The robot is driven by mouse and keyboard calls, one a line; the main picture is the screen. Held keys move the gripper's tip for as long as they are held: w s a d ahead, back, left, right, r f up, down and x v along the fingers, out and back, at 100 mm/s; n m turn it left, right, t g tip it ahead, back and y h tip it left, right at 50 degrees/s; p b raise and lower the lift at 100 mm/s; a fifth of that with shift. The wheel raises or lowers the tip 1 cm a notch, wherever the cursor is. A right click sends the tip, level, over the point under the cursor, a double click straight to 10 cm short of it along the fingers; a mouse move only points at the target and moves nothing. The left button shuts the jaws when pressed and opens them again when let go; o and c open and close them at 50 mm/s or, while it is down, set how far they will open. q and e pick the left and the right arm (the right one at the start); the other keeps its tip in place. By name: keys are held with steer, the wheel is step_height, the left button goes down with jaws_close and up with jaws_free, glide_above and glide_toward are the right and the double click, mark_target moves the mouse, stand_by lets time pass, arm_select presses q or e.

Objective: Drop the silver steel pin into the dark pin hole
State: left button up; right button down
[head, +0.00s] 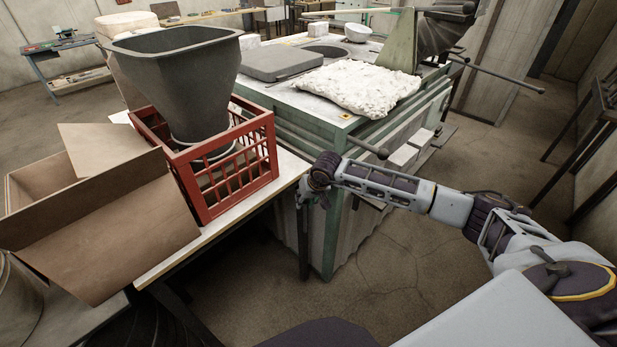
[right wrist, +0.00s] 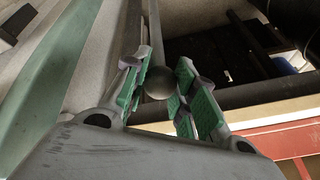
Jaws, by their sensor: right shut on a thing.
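My right gripper (head: 314,198) hangs beside the right end of the white-topped table, close to the corner of the green machine. In the right wrist view its green-padded fingers (right wrist: 158,88) are shut on a dark grey round-ended thing (right wrist: 158,80). A thin grey length shows beyond that round end. It may be the steel pin, but its full shape is hidden. In the head view I cannot make out the held thing. I cannot pick out the dark pin hole in either view. My left gripper is not in view.
A red crate (head: 262,165) holding a dark grey hopper (head: 175,75) stands on the table (head: 283,178), left of my right gripper. An open cardboard box (head: 100,235) is further left. The green machine (head: 335,115) carries a lumpy white sack (head: 358,87).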

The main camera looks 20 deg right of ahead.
steer(key=s+a+f+n+y, duration=0.1)
steer(key=s+a+f+n, duration=0.1)
steer(key=s+a+f, duration=0.3)
step_height(320, 180, down, 4)
steer(key=shift+s+r, duration=0.25)
steer(key=shift+s, duration=0.95)
steer(key=shift+d, duration=0.2)
